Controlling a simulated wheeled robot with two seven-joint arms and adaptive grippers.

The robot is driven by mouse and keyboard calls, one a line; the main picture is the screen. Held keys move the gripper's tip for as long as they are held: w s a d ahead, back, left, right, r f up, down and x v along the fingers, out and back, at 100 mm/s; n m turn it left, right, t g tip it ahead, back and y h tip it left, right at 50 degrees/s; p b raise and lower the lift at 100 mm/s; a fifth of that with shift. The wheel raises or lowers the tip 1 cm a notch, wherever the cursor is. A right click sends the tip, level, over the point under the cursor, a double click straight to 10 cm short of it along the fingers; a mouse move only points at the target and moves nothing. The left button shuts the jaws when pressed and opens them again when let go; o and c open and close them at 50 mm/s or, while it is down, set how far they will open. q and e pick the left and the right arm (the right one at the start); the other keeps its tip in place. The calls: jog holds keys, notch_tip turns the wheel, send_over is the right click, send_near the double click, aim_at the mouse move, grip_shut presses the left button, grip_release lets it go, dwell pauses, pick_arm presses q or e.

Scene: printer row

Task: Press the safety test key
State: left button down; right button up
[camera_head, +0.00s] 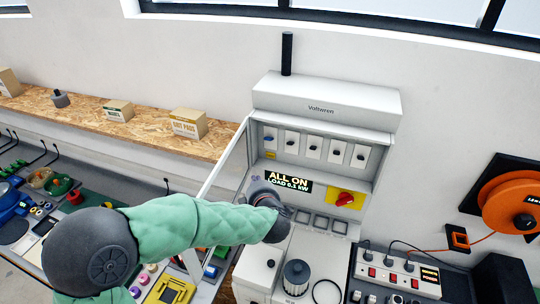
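A grey-white electrical cabinet labelled "Voltwren" (327,97) stands against the wall with its glass door (222,165) swung open to the left. Inside are a row of switches (313,146), a black display (288,181) reading "ALL ON" and a red rotary knob on a yellow plate (345,198). I cannot make out which part is the safety test key; my gripper may hide it. My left gripper (270,197) is at the cabinet's lower left, just below the display. Its fingers are dark and foreshortened, so their opening and any contact are unclear. My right gripper is out of view.
A chipboard shelf (140,130) with small boxes runs along the wall at left. A power strip (398,275) and an orange cable reel (512,200) are at right. A white machine with a dark round cap (296,275) stands below the cabinet.

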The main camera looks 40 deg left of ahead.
aim_at(266, 168)
pick_arm(q)
jog(key=shift+w+a, duration=0.45)
jog(key=shift+w, duration=1)
jog(key=shift+w+a, duration=0.5)
jog(key=shift+w, duration=0.9)
jog(key=shift+w+a, duration=0.45)
jog(key=shift+w, duration=1)
jog(key=shift+w, duration=0.1)
jog(key=shift+w+a, duration=0.15)
jog(key=shift+w, duration=0.15)
jog(key=shift+w+a, duration=0.1)
jog(key=shift+w, duration=0.2)
jog(key=shift+s, duration=0.15)
jog(key=shift+s+d+b, duration=0.25)
jog(key=shift+s+b, duration=0.05)
jog(key=shift+s, duration=0.35)
jog(key=shift+s+d, duration=0.25)
jog(key=shift+s, duration=0.55)
jog(key=shift+s+d, duration=0.25)
jog(key=shift+s, duration=0.5)
jog(key=shift+s+d, duration=0.25)
jog(key=shift+s, duration=0.55)
